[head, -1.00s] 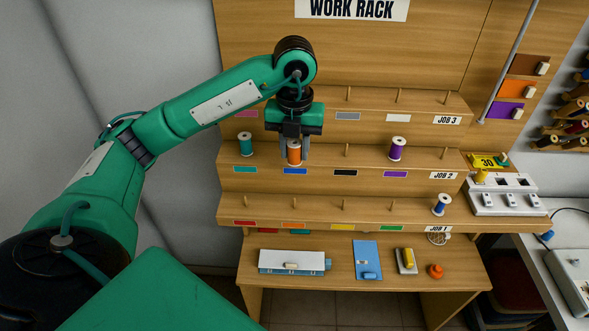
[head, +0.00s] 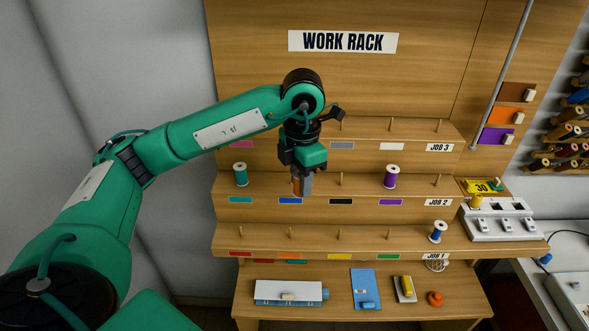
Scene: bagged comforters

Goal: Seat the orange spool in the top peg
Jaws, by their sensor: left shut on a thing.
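My left gripper (head: 303,187) points down at the middle, JOB 2 shelf of the rack. It is shut on the orange spool (head: 296,187), which is upright and mostly hidden behind the fingers. The spool is above the blue label (head: 290,201); whether it touches the shelf or a peg there, I cannot tell. The top, JOB 3 shelf has bare pegs (head: 391,127) above its labels; its left part is hidden by my arm. On the right panel are brown (head: 512,92), orange (head: 499,113) and purple (head: 492,136) patches, each with a small white piece. My right gripper is not in view.
A teal spool (head: 240,175) and a purple spool (head: 392,177) stand on the JOB 2 shelf. A blue spool (head: 437,232) is at the right of the JOB 1 shelf. A grey rod (head: 508,62) slants before the panel. A white switch box (head: 497,222) stands at right.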

